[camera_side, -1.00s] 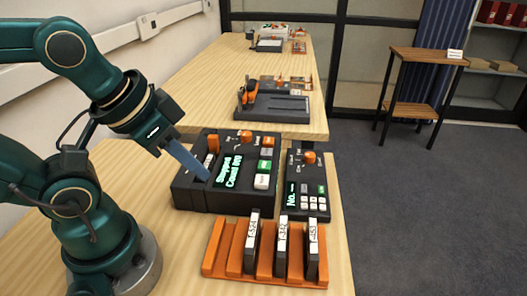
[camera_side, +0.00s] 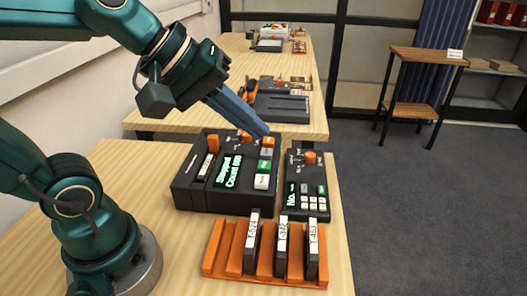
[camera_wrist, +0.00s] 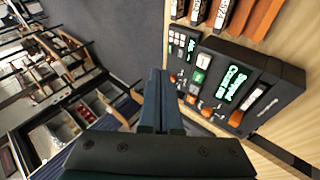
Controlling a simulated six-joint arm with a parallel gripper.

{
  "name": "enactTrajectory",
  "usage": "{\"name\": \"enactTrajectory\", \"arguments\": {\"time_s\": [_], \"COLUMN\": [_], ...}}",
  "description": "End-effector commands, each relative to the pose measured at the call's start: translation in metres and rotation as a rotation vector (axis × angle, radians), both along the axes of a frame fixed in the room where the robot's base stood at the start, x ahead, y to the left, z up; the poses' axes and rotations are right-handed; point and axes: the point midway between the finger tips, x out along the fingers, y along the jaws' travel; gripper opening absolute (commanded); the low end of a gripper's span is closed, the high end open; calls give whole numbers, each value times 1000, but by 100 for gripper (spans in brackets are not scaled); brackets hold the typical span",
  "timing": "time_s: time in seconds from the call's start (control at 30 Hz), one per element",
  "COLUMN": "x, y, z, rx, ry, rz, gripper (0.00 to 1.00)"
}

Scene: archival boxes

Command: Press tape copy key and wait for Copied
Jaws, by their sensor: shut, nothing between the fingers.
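The dark tape machine (camera_side: 185,190) sits on the wooden table, its green-lit display (camera_side: 228,171) reading "Stopped" with a count line below. Beside the display is a column of keys: an orange key (camera_side: 267,143), a green key (camera_side: 265,166) and a white key (camera_side: 262,182). Their labels are too small to read. A tape with a white label sits in the slot (camera_side: 207,166) at the left. My gripper (camera_side: 264,131) is shut and empty, its tips close above the orange key; I cannot tell whether they touch. The wrist view shows the shut fingers (camera_wrist: 160,75) and the machine's display (camera_wrist: 238,83).
A smaller keypad unit (camera_side: 307,205) with a lit display stands right of the machine. An orange rack (camera_side: 225,250) with several labelled tapes is in front. A second table (camera_side: 180,110) holds other devices behind. A small wooden stand (camera_side: 430,55) is at the right.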

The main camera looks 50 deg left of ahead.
Motion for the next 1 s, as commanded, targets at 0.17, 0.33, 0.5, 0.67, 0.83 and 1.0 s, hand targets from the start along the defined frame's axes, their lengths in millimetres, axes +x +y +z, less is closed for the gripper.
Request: {"name": "enactTrajectory", "arguments": {"time_s": [0.17, 0.33, 0.5, 0.67, 0.83, 1.0], "x": [60, 107, 133, 139, 137, 137], "y": [23, 66, 111, 135, 143, 143], "z": [16, 14, -2, -22, -30, -30], "rx": [-365, -644, -805, -836, -836, -835], "ry": [42, 74, 101, 132, 147, 145], "rz": [380, 708, 934, 1022, 1050, 1048], "gripper": [0, 0, 0, 0, 0, 0]}}
